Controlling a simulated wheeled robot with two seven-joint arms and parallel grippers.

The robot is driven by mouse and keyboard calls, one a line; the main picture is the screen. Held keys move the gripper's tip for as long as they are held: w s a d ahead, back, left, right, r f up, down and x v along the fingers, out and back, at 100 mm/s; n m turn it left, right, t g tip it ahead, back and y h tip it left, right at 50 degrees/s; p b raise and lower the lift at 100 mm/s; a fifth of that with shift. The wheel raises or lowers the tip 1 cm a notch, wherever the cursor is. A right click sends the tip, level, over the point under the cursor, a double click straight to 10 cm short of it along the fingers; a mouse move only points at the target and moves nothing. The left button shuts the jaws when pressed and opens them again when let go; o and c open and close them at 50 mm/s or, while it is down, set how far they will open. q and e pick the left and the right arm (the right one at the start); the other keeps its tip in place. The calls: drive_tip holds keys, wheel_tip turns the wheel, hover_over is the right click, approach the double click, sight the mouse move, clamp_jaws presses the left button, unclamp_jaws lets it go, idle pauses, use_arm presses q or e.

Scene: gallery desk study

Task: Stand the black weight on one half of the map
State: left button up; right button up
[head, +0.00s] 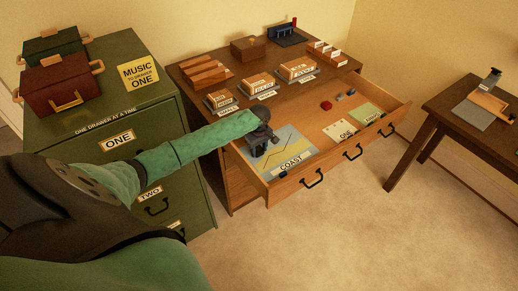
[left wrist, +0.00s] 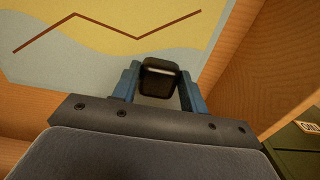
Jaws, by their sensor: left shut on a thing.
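The map (head: 292,148), with a yellow area, a grey-blue area and a red-brown line, lies in the open drawer beside a "COAST" label (head: 291,162). It also fills the upper left of the left wrist view (left wrist: 100,40). My left gripper (head: 262,148) is over the map's left part. In the left wrist view its blue fingers (left wrist: 160,88) are shut on the black weight (left wrist: 160,70). The weight appears upright; I cannot tell whether its base touches the map. In the head view the gripper mostly hides the weight. My right gripper is in neither view.
The open drawer (head: 300,185) also holds a "ONE" card (head: 340,131), a green card (head: 366,113) and a small red object (head: 326,105). Labelled boxes stand on the desk top (head: 240,72). A green cabinet (head: 110,95) is left, a side table (head: 470,115) right.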

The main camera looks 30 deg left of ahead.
sight(259, 150)
use_arm(q)
drive_tip(key=o, duration=1.3)
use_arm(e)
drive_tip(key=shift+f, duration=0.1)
use_arm(q)
drive_tip(key=shift+r, duration=0.3)
wheel_tip(259, 150, up, 12)
drive_tip(key=b, duration=0.2)
drive_tip(key=shift+f, duration=0.15)
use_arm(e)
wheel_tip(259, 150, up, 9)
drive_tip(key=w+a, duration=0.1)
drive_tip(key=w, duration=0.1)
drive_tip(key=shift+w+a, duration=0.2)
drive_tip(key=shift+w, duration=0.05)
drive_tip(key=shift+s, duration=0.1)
